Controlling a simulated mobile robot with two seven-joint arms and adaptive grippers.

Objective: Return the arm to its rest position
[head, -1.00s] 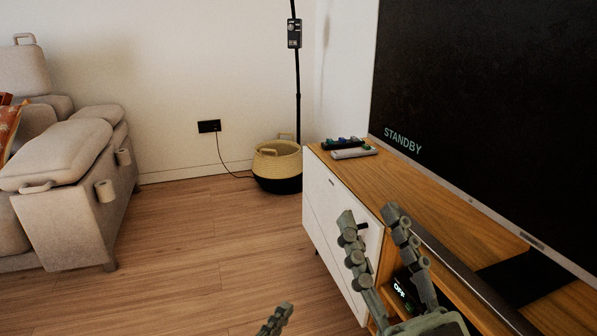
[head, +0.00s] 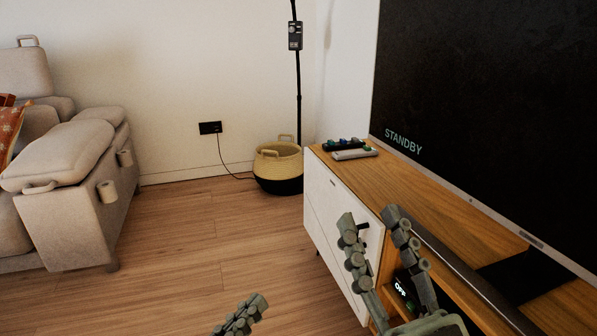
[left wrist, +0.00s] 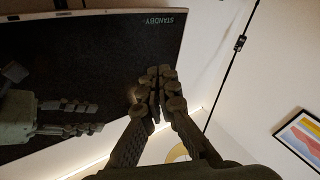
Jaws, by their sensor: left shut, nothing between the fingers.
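My left gripper (head: 242,314) shows at the bottom edge of the head view, over the wooden floor, with only its finger ends in the picture. In the left wrist view its fingers (left wrist: 158,75) are together, with nothing between them. My right gripper (head: 372,216) is in front of the TV cabinet in the head view, its two fingers apart and empty. It also shows at the left of the left wrist view (left wrist: 60,117), in front of the dark screen.
The wooden TV cabinet (head: 440,208) carries remotes (head: 354,154) and a screen (head: 480,110) reading STANDBY. A lit OFF display (head: 400,289) sits inside it. A basket (head: 278,162) stands by the lamp pole (head: 299,90). A sofa (head: 75,205) is at left. Floor between is clear.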

